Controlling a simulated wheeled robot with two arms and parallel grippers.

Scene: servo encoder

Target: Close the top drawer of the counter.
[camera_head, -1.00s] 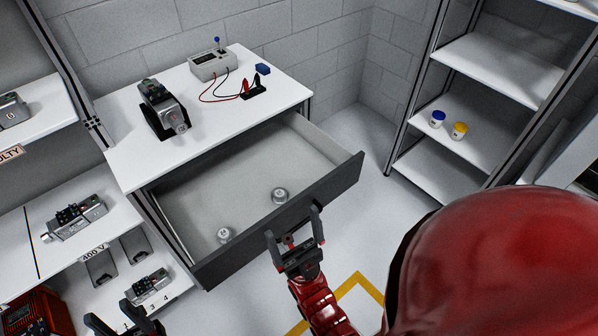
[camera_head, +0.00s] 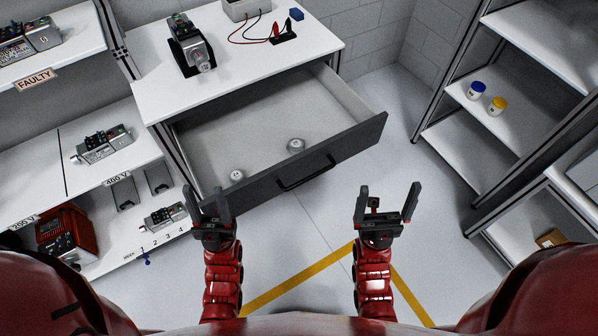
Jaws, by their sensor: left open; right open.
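The counter (camera_head: 140,98) has a white top, and its top drawer (camera_head: 256,122) is pulled well out. The drawer has a dark front with a black bar handle (camera_head: 306,173) and a pale interior. Two small round silver parts (camera_head: 296,146) (camera_head: 237,176) lie inside it near the front. My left gripper (camera_head: 209,196) is open and empty, just in front of the drawer's left front corner. My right gripper (camera_head: 388,197) is open and empty, in front of the drawer's right half and apart from it.
On the counter top are a motor unit on a black stand (camera_head: 190,47), a grey box with leads (camera_head: 250,10) and a blue block (camera_head: 296,14). Shelves with devices stand left. A right rack holds a blue-lidded jar (camera_head: 476,90) and a yellow-lidded jar (camera_head: 497,105). Floor before the drawer is clear.

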